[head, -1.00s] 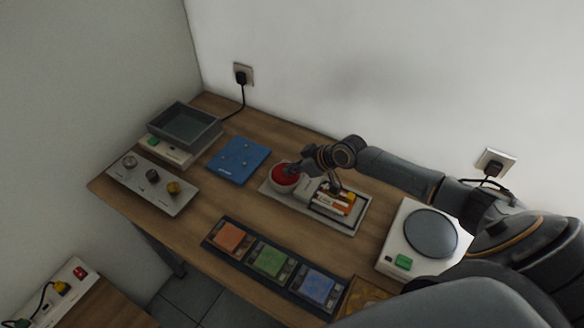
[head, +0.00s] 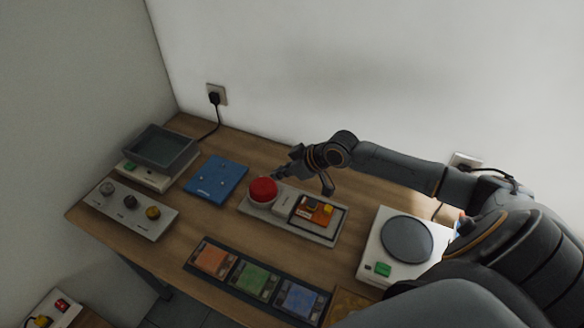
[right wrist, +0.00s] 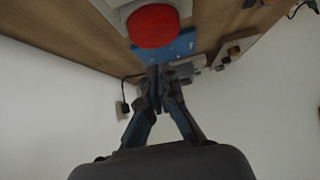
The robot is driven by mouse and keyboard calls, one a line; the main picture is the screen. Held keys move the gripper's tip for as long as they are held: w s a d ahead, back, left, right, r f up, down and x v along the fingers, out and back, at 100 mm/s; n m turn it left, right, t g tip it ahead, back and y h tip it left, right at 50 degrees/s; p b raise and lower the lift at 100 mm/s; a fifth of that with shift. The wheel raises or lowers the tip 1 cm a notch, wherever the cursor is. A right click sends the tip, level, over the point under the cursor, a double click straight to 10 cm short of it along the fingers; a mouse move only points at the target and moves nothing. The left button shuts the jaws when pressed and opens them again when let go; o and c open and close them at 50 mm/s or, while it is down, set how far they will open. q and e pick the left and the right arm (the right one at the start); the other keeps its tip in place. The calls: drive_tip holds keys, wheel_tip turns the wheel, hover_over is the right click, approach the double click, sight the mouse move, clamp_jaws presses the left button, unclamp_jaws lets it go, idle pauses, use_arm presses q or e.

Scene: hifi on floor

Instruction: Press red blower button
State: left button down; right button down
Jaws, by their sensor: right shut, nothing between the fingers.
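The red blower button (head: 263,189) is a large red dome on a white round base, at the left end of a pale panel (head: 318,235) on the wooden table. It also shows at the top of the right wrist view (right wrist: 154,26). My right gripper (head: 277,174) is shut and empty. In the head view its tips are just behind and above the button, apart from it as far as I can see. In the right wrist view the closed fingertips (right wrist: 160,72) show below the red dome. My left gripper is not in view.
On the panel is an orange module (head: 314,211). A blue plate (head: 216,180) and a knob panel (head: 125,209) lie to the left. A grey tray (head: 160,150) stands at the back left. A round-topped scale (head: 407,240) stands to the right. Coloured tiles (head: 254,279) line the front.

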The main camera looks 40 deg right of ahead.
drive_tip(key=b+v, duration=0.1)
drive_tip(key=v, duration=0.4)
drive_tip(key=shift+w+r, duration=0.1)
idle(1.0)
